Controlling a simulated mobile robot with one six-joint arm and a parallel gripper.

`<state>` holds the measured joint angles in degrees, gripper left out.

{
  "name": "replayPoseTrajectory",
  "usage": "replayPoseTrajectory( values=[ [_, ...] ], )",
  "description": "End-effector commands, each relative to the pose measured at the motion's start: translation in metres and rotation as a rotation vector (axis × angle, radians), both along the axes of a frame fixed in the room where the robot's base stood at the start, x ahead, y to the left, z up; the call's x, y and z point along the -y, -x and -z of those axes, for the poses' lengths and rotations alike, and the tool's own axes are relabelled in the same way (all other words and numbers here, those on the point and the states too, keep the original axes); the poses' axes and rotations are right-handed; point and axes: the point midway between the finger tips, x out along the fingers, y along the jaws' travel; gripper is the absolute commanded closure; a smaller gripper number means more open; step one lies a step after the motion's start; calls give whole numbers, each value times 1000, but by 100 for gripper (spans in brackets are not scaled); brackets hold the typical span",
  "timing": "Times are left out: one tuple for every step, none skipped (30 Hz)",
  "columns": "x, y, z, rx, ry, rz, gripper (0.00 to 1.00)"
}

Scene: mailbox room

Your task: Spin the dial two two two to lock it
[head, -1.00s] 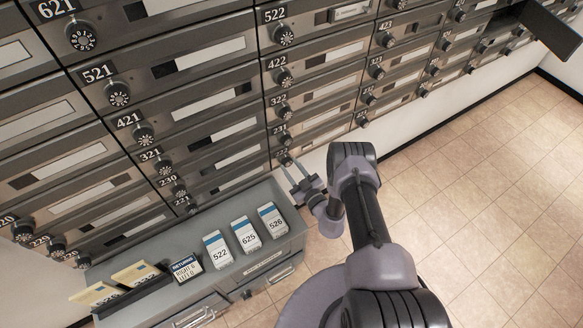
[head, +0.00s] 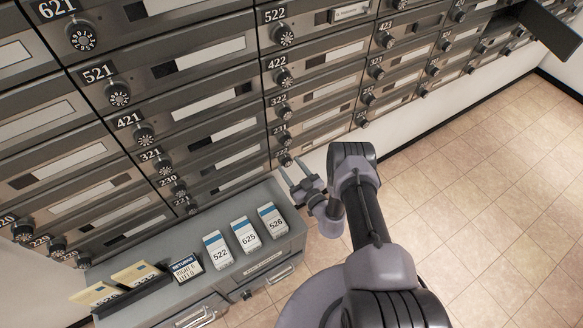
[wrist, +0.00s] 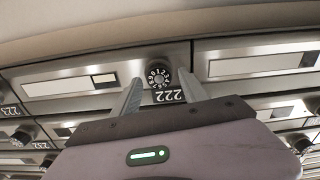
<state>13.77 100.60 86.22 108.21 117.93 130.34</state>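The dial of box 222 (wrist: 158,76) is a round black knob with white numbers, with its 222 label beside it, upside down in the wrist view. In the head view the dial (head: 286,159) sits at the bottom of its column. My gripper (wrist: 161,84) is open, one finger to each side of the dial in the picture. I cannot tell whether the fingers touch it. In the head view my gripper (head: 291,172) is just below the dial. Which number the dial is set to is too small to read.
A grey cabinet (head: 150,262) stands below the boxes at left, with white cards (head: 246,235), a returns sign (head: 187,268) and yellow envelopes (head: 137,275) on top. A mailbox door (head: 550,30) hangs open at upper right. The tiled floor (head: 480,190) at right is clear.

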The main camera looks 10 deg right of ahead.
Motion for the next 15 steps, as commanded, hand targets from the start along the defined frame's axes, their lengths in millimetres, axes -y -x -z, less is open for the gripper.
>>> replayPoseTrajectory(
  values=[
    [0, 0, 0, 0, 0, 0, 44],
    [0, 0, 0, 0, 0, 1, 44],
    [0, 0, 0, 0, 0, 1, 44],
    [0, 0, 0, 0, 0, 1, 44],
    [0, 0, 0, 0, 0, 1, 44],
    [0, 0, 0, 0, 0, 1, 44],
    [0, 0, 0, 0, 0, 1, 44],
    [0, 0, 0, 0, 0, 1, 44],
    [1, 1, 0, -1, 0, 1, 44],
    [1, 2, 0, -1, 0, 1, 44],
    [2, 5, 0, -2, 1, 2, 44],
    [5, 10, -1, -1, 0, 4, 44],
    [6, 15, -2, -3, 0, 3, 44],
    [8, 21, -3, -4, 0, 4, 44],
    [12, 32, -3, -5, -1, 6, 44]
  ],
)
